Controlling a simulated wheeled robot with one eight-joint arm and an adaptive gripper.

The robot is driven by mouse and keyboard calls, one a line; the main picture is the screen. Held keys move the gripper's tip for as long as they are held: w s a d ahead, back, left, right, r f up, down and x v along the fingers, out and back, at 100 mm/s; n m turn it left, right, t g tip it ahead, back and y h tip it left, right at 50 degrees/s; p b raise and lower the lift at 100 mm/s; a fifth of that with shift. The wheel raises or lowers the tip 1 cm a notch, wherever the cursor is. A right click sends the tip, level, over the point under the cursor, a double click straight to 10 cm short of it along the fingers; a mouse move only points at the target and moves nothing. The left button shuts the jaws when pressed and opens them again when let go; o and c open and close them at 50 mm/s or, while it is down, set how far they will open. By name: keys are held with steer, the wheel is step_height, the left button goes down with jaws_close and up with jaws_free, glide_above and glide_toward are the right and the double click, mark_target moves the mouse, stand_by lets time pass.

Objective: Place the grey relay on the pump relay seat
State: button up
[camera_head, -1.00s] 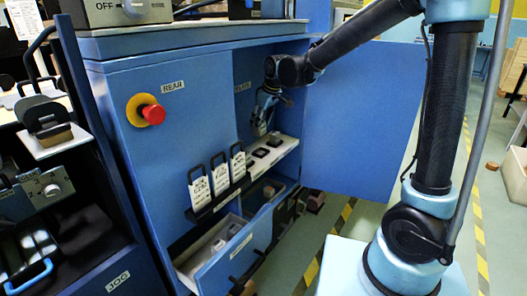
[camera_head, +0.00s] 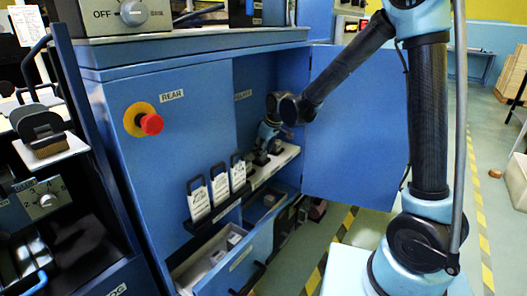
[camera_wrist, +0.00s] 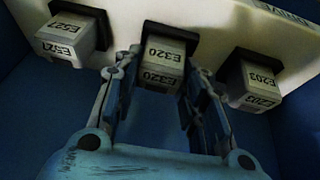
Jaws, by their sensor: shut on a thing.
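My gripper (camera_wrist: 158,82) is shut on a pale grey relay (camera_wrist: 161,66) marked E320 in the wrist view. The relay's far end meets a dark square seat (camera_wrist: 166,30) on a white shelf (camera_wrist: 215,14); I cannot tell if it is fully down. Which seat is the pump's cannot be read. In the head view my gripper (camera_head: 262,156) is low over the shelf (camera_head: 282,158) inside the cabinet, hiding most of the relay.
The blue cabinet door (camera_head: 350,125) stands open to the right of the shelf. White tags with black handles (camera_head: 220,188) stand in a rack at the front left. A drawer (camera_head: 232,262) is pulled out below. A red button (camera_head: 150,124) projects from the left panel.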

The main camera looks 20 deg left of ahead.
steer(key=shift+f, duration=0.15)
steer(key=o, duration=1.2)
steer(key=v, duration=1.2)
steer(key=s+d+m+h, duration=0.2)
steer(key=d+m, duration=0.5)
steer(key=d, duration=2.4)
steer(key=s+d+f+m+h, duration=0.1)
steer(key=s+d+f+m, duration=0.2)
steer(key=s+d, duration=0.4)
steer(key=s+d+f+m+h, duration=0.1)
steer(key=s+d+f+m, duration=0.3)
steer(key=s+d+f, duration=0.2)
steer(key=s+d, duration=0.2)
steer(key=d, duration=0.2)
steer(key=shift+s+d, duration=0.2)
steer(key=shift+d, duration=0.2)
